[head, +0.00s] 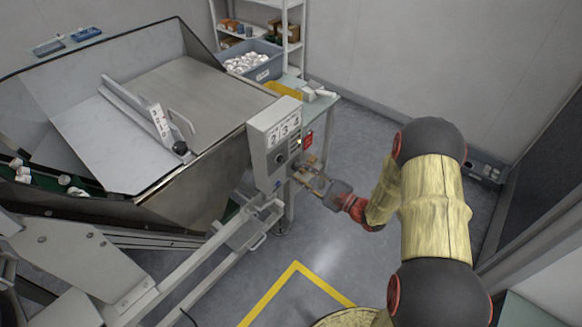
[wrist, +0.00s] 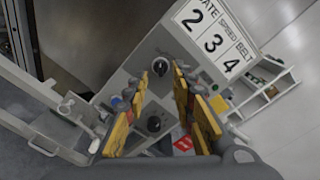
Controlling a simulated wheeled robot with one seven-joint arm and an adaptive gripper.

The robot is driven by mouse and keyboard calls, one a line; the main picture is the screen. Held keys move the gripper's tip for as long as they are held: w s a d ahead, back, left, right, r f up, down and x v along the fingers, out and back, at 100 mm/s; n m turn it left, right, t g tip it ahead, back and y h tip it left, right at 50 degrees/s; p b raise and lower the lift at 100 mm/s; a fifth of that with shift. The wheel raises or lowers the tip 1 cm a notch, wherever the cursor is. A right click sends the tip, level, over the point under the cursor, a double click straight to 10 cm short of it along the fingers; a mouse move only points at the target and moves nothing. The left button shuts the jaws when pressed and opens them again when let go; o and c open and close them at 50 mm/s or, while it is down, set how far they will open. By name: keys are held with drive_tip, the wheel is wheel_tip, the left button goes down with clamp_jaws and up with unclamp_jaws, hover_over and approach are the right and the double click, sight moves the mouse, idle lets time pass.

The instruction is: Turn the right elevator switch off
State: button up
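The grey control box (head: 262,150) stands at the hopper's right corner, with numbered labels on top and switches on its face. In the wrist view the box (wrist: 130,75) shows a dark round knob (wrist: 160,66) just past my fingertips and a second black knob (wrist: 153,123) between the fingers. Which one is the right elevator switch cannot be told. My gripper (wrist: 160,78) is open, its yellow-sided fingers spread apart with nothing held between them. In the head view my gripper (head: 303,174) is close to the box's right side; contact cannot be told.
The big metal hopper (head: 190,80) fills the left. A blue-grey bin (head: 268,68) of white caps stands on a bench behind the box. A metal rail frame (head: 215,245) runs below the box. The floor (head: 335,240) at centre, with yellow tape, is clear.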

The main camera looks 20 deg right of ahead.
drive_tip(key=shift+v, duration=2.45)
